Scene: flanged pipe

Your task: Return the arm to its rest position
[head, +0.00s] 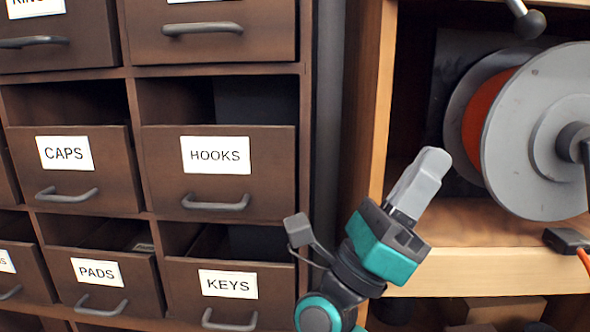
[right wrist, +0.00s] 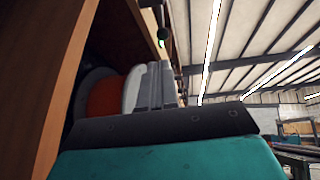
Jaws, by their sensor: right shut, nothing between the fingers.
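My right gripper (head: 426,172) stands in front of the wooden shelf bay, right of the drawer cabinet, with its fingers pointing up. Its grey fingers are together with nothing between them. In the right wrist view the closed fingers (right wrist: 158,85) point up, with the grey-and-orange reel behind them. My right arm comes up from the bottom of the head view. My left gripper is not in view.
A brown drawer cabinet (head: 130,105) with labelled drawers, among them HOOKS (head: 245,172) and KEYS (head: 242,290), fills the left. A large grey reel (head: 515,150) sits in the wooden shelf bay (head: 480,268) at right. A dark block with an orange cable (head: 567,240) lies at the shelf's front edge.

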